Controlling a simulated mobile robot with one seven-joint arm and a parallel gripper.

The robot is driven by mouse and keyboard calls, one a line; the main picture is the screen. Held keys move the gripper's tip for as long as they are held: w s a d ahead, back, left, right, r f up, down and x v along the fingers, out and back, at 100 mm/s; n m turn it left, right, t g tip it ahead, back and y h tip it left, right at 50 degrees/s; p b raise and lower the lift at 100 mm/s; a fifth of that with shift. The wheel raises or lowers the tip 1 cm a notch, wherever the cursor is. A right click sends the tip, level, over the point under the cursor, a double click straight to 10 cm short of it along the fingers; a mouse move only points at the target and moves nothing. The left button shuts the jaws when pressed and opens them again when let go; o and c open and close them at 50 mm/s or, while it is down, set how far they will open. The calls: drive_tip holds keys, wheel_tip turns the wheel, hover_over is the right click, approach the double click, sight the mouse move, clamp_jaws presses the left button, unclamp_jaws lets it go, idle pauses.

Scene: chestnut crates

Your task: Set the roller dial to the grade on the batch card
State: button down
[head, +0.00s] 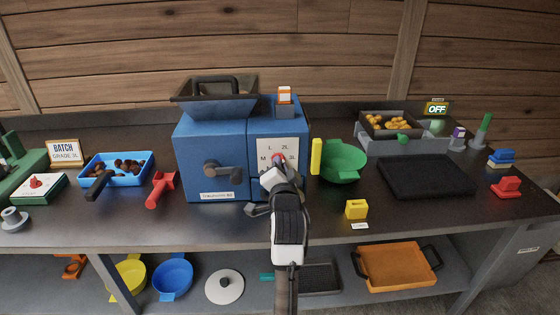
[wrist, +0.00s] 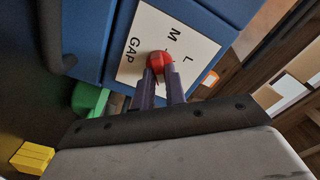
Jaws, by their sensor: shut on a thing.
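The batch card (head: 65,151) stands at the left of the bench and reads "BATCH GRADE 3L". The red roller dial (head: 278,159) is on a white plate (head: 269,146) on the front of the blue machine (head: 213,135). Around it, M, L, 2L and 3L are marked; 3L is at its right. My gripper (head: 276,168) is at the plate, shut on the dial. In the wrist view, both fingers (wrist: 160,80) hold the red dial (wrist: 159,62), with L, M and GAP readable beside it. The fingers cover part of the dial, and I cannot tell which grade it points to.
A black crank (head: 223,172) sticks out left of the plate. A green pan (head: 343,160) with a yellow handle stands close at the right. A yellow block (head: 356,209) is near the front edge. A black tray (head: 426,176) lies farther right.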

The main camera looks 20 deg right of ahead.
drive_tip(key=shift+f+m+p, duration=0.1)
drive_tip(key=shift+m+p, duration=2.1)
drive_tip(key=shift+m, duration=1.6)
drive_tip(key=c, duration=1.4)
unclamp_jaws()
drive_tip(key=shift+c, duration=0.2)
drive_tip(key=shift+s, duration=0.1)
drive_tip(key=b+v, duration=0.3)
drive_tip(key=v, duration=1)
drive_tip(key=shift+s, duration=0.3)
